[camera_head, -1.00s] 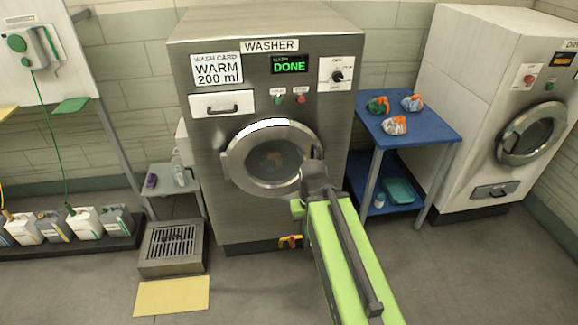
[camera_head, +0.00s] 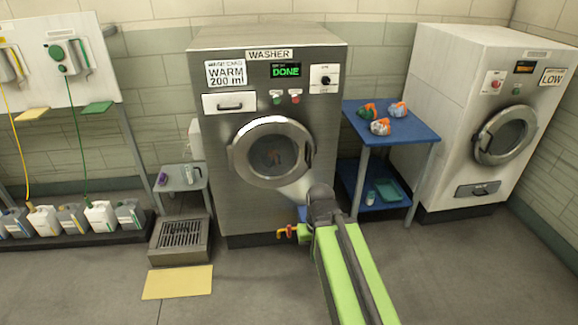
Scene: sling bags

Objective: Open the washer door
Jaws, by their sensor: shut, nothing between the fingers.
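The washer (camera_head: 220,130) is a steel machine at centre with "DONE" on its display. Its round door (camera_head: 240,165) has a thick metal ring and dark glass. The door looks closed against the front, with orange cloth faintly visible through the glass. A small projection shows on the ring's left edge. My gripper (camera_head: 319,188) is at the end of the green arm, below and right of the door ring, apart from it in the picture. It is shut and empty. Its fingertips are mostly hidden behind my dark wrist.
A blue table (camera_head: 413,131) with several cloth bundles stands right of the washer, and a white dryer (camera_head: 440,100) beyond it. A small grey side table (camera_head: 175,178), a floor drain box (camera_head: 180,240) and a yellow mat (camera_head: 178,282) are left. A red-yellow valve (camera_head: 288,231) sits low in front.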

